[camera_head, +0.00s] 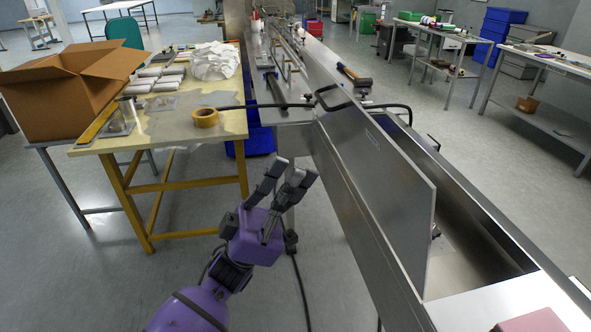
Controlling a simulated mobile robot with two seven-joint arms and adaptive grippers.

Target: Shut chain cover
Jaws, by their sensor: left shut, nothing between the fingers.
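The chain cover (385,190) is a flat grey metal panel standing raised and tilted along the long machine, right of the picture's middle. A black loop handle (335,95) shows at its far top end. The channel (465,260) to the right of the panel is open. My left gripper (289,172), on a purple arm, is left of the panel and apart from it, with a gap of floor between. My right gripper is not in view.
A hammer-like tool (354,75) lies on the machine beyond the panel. A reddish block (533,321) is at bottom right.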

